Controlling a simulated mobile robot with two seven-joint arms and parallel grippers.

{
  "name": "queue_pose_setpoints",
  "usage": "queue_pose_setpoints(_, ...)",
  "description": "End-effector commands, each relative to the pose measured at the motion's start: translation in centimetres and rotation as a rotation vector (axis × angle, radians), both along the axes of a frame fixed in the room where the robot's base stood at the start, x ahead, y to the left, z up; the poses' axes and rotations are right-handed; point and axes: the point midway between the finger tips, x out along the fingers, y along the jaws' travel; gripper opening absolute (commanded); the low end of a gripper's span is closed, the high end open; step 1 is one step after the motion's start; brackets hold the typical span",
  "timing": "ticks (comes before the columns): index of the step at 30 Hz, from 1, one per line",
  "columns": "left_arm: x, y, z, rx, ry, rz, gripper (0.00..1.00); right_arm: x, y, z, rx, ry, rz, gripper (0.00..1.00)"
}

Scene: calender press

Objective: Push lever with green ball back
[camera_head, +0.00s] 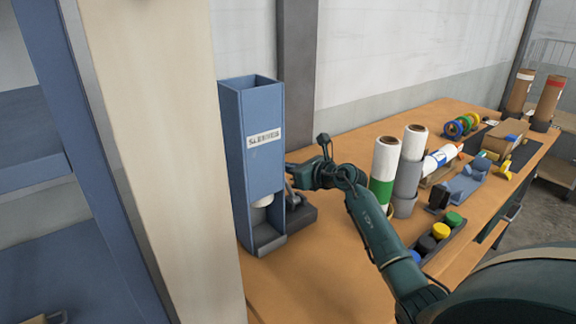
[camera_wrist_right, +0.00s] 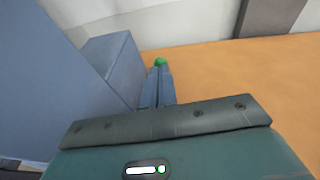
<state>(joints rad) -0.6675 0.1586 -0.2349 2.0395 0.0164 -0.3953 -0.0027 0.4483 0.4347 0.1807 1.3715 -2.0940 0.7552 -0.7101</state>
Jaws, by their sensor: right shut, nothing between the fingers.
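The lever's green ball (camera_wrist_right: 160,62) shows in the right wrist view, just beyond the tips of my right gripper (camera_wrist_right: 160,72). The lever's rod is hidden behind the fingers, and I cannot tell whether they touch the ball. My right gripper is shut with nothing between its fingers. In the head view my right gripper (camera_head: 291,180) is beside the right face of the tall blue dispenser (camera_head: 262,165), above a dark base block (camera_head: 300,216). The green ball cannot be made out there. My left gripper is not in view.
White and grey rolls (camera_head: 386,158) stand on the wooden table (camera_head: 330,275) right of my right arm. A tray of coloured caps (camera_head: 437,245) lies near the arm. A beige post (camera_head: 160,150) stands left of the dispenser. The table behind the gripper is clear.

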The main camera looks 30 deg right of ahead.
Motion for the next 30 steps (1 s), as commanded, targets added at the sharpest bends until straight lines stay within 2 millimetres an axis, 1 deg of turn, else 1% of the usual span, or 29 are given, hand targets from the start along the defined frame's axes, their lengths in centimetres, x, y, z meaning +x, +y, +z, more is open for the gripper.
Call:
queue_pose_setpoints(4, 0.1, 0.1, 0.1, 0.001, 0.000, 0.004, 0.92, 0.5, 0.2, 0.0, 0.000, 0.000, 0.001, 0.00)
queue_pose_setpoints(14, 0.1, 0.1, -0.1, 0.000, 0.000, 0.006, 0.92, 0.6, 0.2, -0.1, -0.001, 0.001, 0.001, 0.00)
queue_pose_setpoints(20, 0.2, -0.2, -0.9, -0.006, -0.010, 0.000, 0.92, 2.0, 0.2, -1.1, -0.003, 0.001, 0.001, 0.00)
queue_pose_setpoints(23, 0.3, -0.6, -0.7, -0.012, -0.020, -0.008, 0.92, 2.4, 0.2, -1.4, -0.001, 0.002, 0.000, 0.00)
queue_pose_setpoints(27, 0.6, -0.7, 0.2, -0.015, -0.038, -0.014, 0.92, 2.5, 0.3, -1.3, 0.001, 0.000, 0.000, 0.00)
queue_pose_setpoints(30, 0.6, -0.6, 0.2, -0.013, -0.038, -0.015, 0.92, 2.5, 0.3, -1.3, 0.001, 0.000, 0.000, 0.00)
